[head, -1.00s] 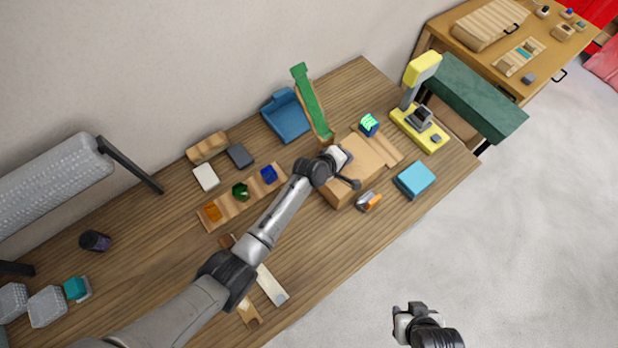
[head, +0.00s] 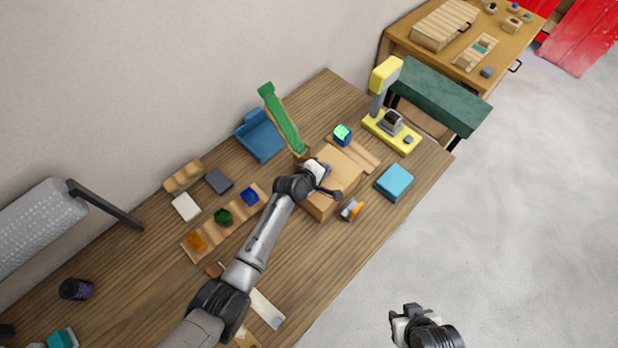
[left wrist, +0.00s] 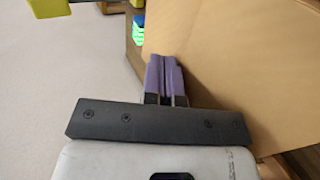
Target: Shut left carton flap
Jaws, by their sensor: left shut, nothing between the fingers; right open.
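The carton (head: 345,180) is a tan cardboard box on the wooden table in the head view. A tan panel, perhaps a flap (head: 357,154), extends from its far right side. My left gripper (head: 328,178) is over the carton's top, hiding part of it. In the left wrist view, its purple fingers (left wrist: 164,77) are together and empty, in front of or against a broad cardboard surface (left wrist: 240,60). I cannot tell contact. The left flap is not clearly distinguishable. My right gripper (head: 406,316) is open and empty, away from the table over the floor.
A green ramp-like strip (head: 283,118) and blue holder (head: 260,135) stand behind the carton. A glowing cube (head: 343,135), yellow device (head: 390,128), blue box (head: 395,181) and small orange-grey item (head: 352,210) are close around it.

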